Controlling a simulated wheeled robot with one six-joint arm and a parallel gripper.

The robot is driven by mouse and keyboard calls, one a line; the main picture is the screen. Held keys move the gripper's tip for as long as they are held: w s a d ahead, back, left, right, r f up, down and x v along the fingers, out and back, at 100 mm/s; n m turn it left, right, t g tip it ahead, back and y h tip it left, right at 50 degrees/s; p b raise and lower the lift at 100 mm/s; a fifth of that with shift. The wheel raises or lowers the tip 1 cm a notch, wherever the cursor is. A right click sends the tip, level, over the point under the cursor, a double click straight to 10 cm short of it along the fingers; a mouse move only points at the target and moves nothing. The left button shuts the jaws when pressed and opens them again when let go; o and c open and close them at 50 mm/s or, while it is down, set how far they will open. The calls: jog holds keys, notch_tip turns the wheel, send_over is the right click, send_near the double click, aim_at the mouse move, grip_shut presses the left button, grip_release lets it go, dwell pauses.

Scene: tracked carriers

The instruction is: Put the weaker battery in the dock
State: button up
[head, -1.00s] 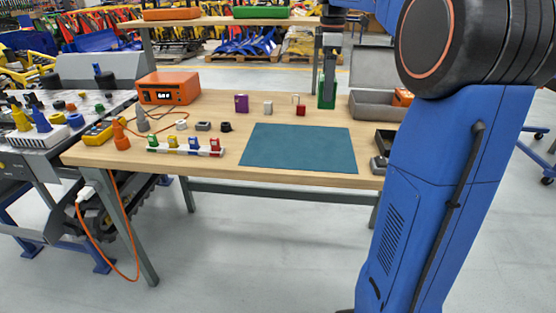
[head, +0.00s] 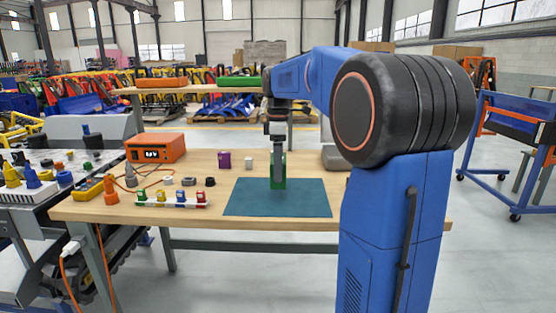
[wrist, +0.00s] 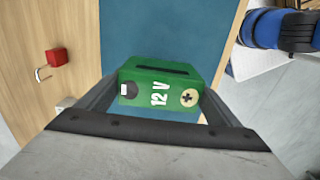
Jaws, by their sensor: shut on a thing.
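My gripper (head: 278,153) is shut on a green battery (head: 278,182) over the teal mat (head: 308,200). In the wrist view the battery (wrist: 140,76) sits between my two fingers (wrist: 157,103). Its top shows "12 V", a plus terminal at the right, a pale terminal at the left and a dark slot. It looks upright. I cannot tell whether its base touches the mat. I cannot make out a second battery or a clear dock. An orange box with a lit display (head: 155,148) stands at the back left of the bench, its reading too small to tell.
A white strip with several coloured padlocks (head: 173,204) lies left of the mat. A red padlock (wrist: 57,57) shows in the wrist view.

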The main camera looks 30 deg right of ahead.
jog(key=shift+f, duration=2.15)
jog(key=o, duration=2)
jog(key=shift+f, duration=0.15)
notch_tip(320, 180, up, 12)
jog(key=shift+r, duration=0.15)
